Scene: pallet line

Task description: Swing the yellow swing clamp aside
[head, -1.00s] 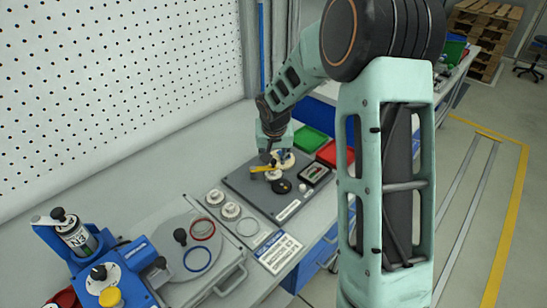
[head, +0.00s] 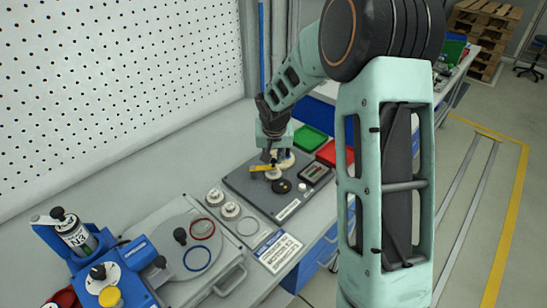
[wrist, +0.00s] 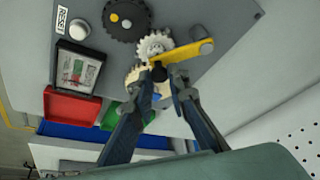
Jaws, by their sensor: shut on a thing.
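My gripper (wrist: 160,74) is closed at the bar's left, free end, where a small dark part sits between the fingertips. In the head view the clamp (head: 261,168) shows as a short yellow bar under my gripper (head: 270,158). The fingers hide part of a cream gear (wrist: 134,76) in the wrist view.
A black gear (wrist: 127,20) and a small display box (wrist: 78,66) are on the grey plate (head: 285,211). Red (head: 327,153) and green (head: 308,140) bins stand beyond it. A blue fixture (head: 112,275) is at front left. A perforated wall (head: 110,80) rises behind the bench.

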